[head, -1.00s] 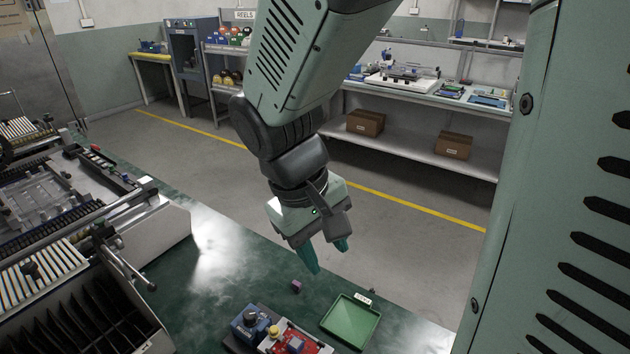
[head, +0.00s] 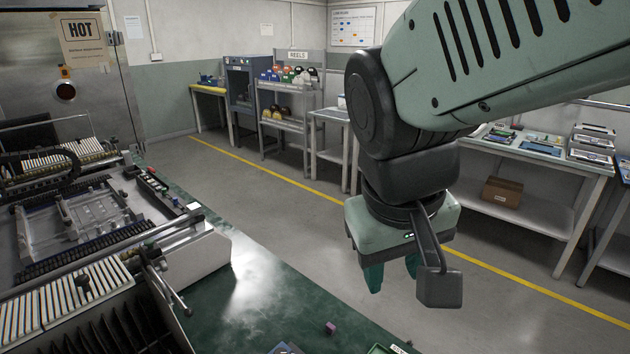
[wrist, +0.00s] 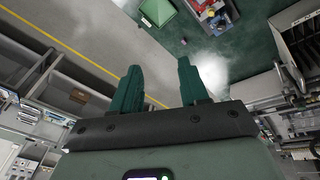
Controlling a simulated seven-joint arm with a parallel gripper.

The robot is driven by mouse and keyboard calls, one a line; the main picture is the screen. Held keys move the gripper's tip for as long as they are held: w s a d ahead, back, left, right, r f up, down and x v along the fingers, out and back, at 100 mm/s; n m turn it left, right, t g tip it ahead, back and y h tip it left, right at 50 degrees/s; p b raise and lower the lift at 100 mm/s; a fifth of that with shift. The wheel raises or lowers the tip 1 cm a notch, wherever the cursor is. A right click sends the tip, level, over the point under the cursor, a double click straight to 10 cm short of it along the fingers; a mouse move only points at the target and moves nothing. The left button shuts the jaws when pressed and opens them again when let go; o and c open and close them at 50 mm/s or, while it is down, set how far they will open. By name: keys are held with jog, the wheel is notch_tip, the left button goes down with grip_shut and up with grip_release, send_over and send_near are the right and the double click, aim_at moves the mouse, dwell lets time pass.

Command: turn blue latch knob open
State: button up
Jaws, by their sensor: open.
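My gripper (head: 392,272) hangs in the air beyond the green bench, fingers pointing down, open and empty. In the wrist view my gripper's two teal fingers (wrist: 158,68) are apart with nothing between them. A red fixture with blue parts (wrist: 212,14) lies on the bench at the top edge of the wrist view, well away from the fingers. The blue latch knob cannot be made out there. Only a sliver of the fixture shows at the bottom edge of the head view (head: 286,348).
A green tray (wrist: 158,11) and a small purple cube (head: 330,328) are on the bench (head: 255,318) near the fixture. A machine with rails and slotted racks (head: 90,270) fills the left. Shelves stand along the back; floor lies between.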

jog(key=a+f+n+g+h, duration=0.1)
jog(key=a+f+n, duration=0.25)
jog(key=f, duration=0.35)
jog(key=w+a+f+n+g+h, duration=0.1)
jog(key=a+f+n+g, duration=0.1)
jog(key=f+n, duration=0.45)
jog(key=a+f+n+g+h, duration=0.1)
jog(key=a+f+n, duration=0.2)
jog(key=f, duration=0.6)
jog(key=x, duration=1)
jog(key=shift+s+d+f, duration=0.2)
jog(key=shift+d, duration=0.05)
grip_shut()
